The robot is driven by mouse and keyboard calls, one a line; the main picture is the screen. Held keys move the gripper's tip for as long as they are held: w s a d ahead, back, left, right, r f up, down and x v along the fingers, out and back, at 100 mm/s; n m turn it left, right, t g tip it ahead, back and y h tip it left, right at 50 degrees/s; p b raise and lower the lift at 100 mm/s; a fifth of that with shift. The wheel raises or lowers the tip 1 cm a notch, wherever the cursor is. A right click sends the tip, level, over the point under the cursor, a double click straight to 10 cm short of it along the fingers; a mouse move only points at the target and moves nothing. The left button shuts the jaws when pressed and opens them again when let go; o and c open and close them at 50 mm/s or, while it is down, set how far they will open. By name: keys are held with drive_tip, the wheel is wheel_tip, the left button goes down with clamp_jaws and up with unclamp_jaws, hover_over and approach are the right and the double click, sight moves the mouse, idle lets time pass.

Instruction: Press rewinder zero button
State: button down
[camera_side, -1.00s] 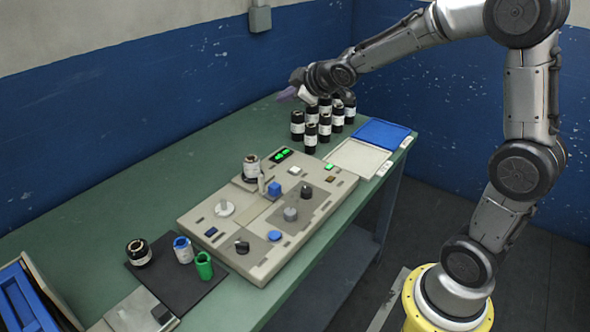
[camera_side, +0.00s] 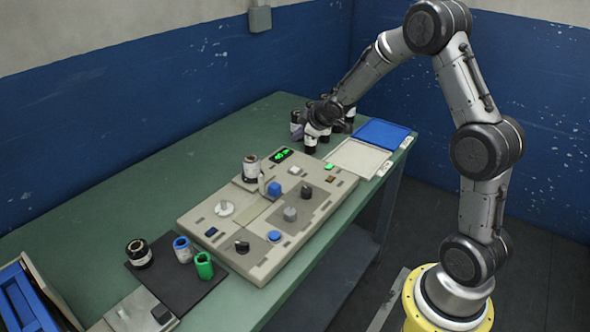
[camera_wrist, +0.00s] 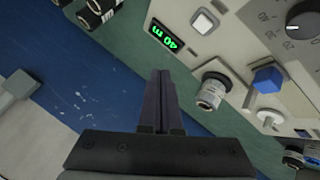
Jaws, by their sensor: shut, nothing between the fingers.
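The grey-beige machine panel (camera_side: 230,226) lies on the green bench. It carries a lit green display (camera_side: 281,155) with a small white square button (camera_side: 295,170) beside it. No readable label shows which button is the zero button. In the wrist view the display (camera_wrist: 166,37) reads "40 m", turned over, and the white button (camera_wrist: 204,22) lies right of it. My gripper (camera_wrist: 161,72) is shut and empty. Its fingertips appear left of and below the display, apart from the panel. In the side view my wrist is above the back of the panel, and the fingertips are hard to make out.
Several dark rolls (camera_side: 310,140) stand behind the panel, partly hidden by my wrist. A labelled roll (camera_side: 251,167) and a blue knob (camera_side: 274,188) rise from the panel. White (camera_side: 357,160) and blue (camera_side: 382,134) trays lie at right.

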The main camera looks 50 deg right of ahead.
sight(298, 170)
drive_tip(key=shift+f, duration=4.35)
drive_tip(key=shift+f, duration=0.4)
drive_tip(key=shift+f, duration=0.5)
drive_tip(key=shift+r, duration=0.9)
drive_tip(key=shift+r, duration=2.5)
